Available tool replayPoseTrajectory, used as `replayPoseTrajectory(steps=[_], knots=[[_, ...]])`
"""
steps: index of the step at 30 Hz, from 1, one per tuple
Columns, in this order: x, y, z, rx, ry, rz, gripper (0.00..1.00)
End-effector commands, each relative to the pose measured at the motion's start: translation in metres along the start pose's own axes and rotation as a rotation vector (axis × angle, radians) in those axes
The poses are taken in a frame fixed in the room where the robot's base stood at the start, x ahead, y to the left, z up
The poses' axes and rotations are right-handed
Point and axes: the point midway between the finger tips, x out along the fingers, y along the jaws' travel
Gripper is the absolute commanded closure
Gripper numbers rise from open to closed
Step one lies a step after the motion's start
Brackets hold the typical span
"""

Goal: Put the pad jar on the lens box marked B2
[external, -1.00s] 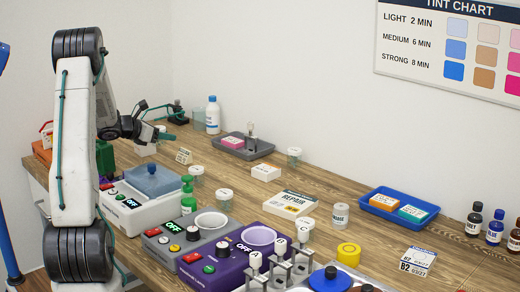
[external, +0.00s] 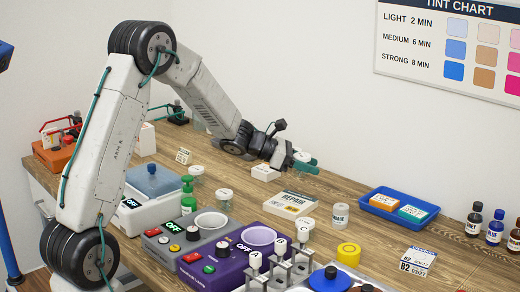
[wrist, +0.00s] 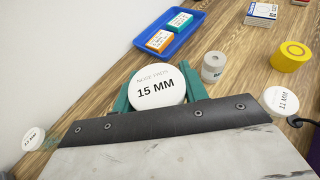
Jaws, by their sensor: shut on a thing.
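The pad jar (wrist: 157,87) has a round white lid reading NOSE PADS 15 MM. My gripper (wrist: 160,98) is shut on it, with a green finger on each side in the wrist view. In the external view my gripper (external: 305,163) is over the middle back of the table, left of the blue tray. The lens box marked B2 (external: 414,262) lies at the front right, white and blue, its top bare. In the wrist view a white and blue box (wrist: 262,12) at the top edge appears to be it; its mark is unreadable there.
A blue tray (external: 372,207) with two small boxes stands at the back right. A grey-white jar (external: 340,215) and a yellow roll (external: 348,253) stand between my gripper and the B2 box. Other white-lidded jars include 13 MM (wrist: 32,138) and 11 MM (wrist: 281,101). Dark bottles (external: 495,228) stand far right.

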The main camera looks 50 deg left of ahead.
Motion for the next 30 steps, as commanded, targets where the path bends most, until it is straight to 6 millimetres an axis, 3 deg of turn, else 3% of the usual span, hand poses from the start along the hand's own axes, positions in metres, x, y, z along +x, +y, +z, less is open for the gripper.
replayPoseTrajectory(steps=[1,3,9,18,21,24,27,30], knots=[[0.018,-0.026,0.007,0.016,0.001,-0.044,0.8],[0.038,-0.058,0.013,0.036,0.001,-0.095,0.8],[0.085,-0.157,0.029,0.092,0.003,-0.243,0.8],[0.12,-0.301,0.034,0.173,0.008,-0.443,0.8],[0.122,-0.333,0.032,0.19,0.01,-0.485,0.8],[0.122,-0.353,0.029,0.203,0.01,-0.509,0.8],[0.12,-0.355,0.02,0.207,0.013,-0.505,0.8],[0.133,-0.35,0.024,0.223,0.007,-0.503,0.8]])
